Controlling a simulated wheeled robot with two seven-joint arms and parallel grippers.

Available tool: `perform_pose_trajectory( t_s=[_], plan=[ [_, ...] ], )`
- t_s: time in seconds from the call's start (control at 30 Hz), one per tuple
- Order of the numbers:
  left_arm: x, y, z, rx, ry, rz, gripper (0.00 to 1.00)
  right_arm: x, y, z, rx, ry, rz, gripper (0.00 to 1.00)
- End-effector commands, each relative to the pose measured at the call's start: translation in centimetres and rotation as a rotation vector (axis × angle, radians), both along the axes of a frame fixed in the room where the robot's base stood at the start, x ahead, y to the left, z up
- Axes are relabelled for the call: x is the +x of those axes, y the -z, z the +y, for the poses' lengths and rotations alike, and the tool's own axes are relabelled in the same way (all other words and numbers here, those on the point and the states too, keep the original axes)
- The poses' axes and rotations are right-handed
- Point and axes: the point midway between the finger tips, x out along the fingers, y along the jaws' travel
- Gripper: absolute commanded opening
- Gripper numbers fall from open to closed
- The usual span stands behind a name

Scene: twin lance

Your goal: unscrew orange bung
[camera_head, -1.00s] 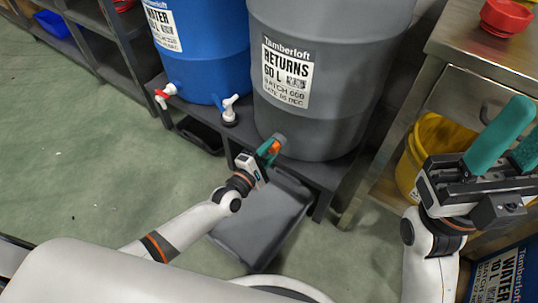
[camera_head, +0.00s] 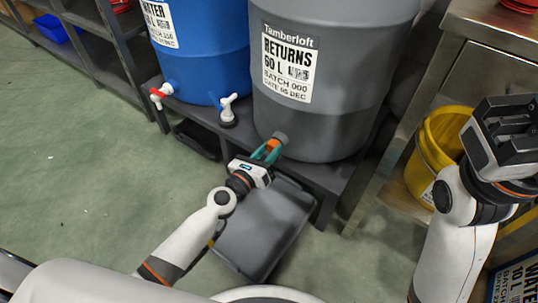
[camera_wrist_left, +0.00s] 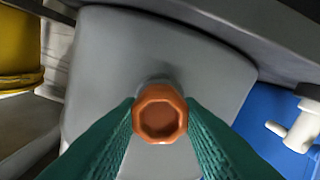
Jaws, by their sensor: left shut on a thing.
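The orange bung (camera_head: 272,146) sits in the grey outlet low on the front of the grey "RETURNS" barrel (camera_head: 345,60). In the left wrist view the bung (camera_wrist_left: 160,115) shows as an orange octagonal cap with a hollow face. My left gripper (camera_head: 266,153) has its green fingers on either side of the bung, shut on it; the fingers also show in the left wrist view (camera_wrist_left: 160,135). My right gripper is at the right edge of the head view, its dark body (camera_head: 508,135) in view but its fingertips out of frame.
A grey tray (camera_head: 265,225) lies below the outlet. The barrel stands on a dark shelf (camera_head: 315,172) beside a blue barrel (camera_head: 205,50) with a white tap (camera_head: 229,108). A yellow bucket (camera_head: 425,160) stands under the steel bench at right.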

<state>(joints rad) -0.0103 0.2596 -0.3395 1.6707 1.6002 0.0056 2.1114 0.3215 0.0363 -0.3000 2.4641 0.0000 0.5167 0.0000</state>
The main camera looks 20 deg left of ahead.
Motion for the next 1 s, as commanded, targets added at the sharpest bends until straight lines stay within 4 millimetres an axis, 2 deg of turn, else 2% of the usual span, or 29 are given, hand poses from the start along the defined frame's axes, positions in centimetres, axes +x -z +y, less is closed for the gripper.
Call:
perform_pose_trajectory(
  t_s=[0.1, 1.0],
  plan=[
    [-0.1, 0.1, 0.0, -0.066, 0.001, 0.028, 0.05, 0.0, 0.0, 0.0, 0.000, 0.000, 0.002, 0.36],
    [-2.1, 0.1, 0.7, -0.057, 0.000, 0.024, 0.05, 0.0, 0.0, 0.0, -0.001, 0.000, -0.001, 0.36]
  ],
)
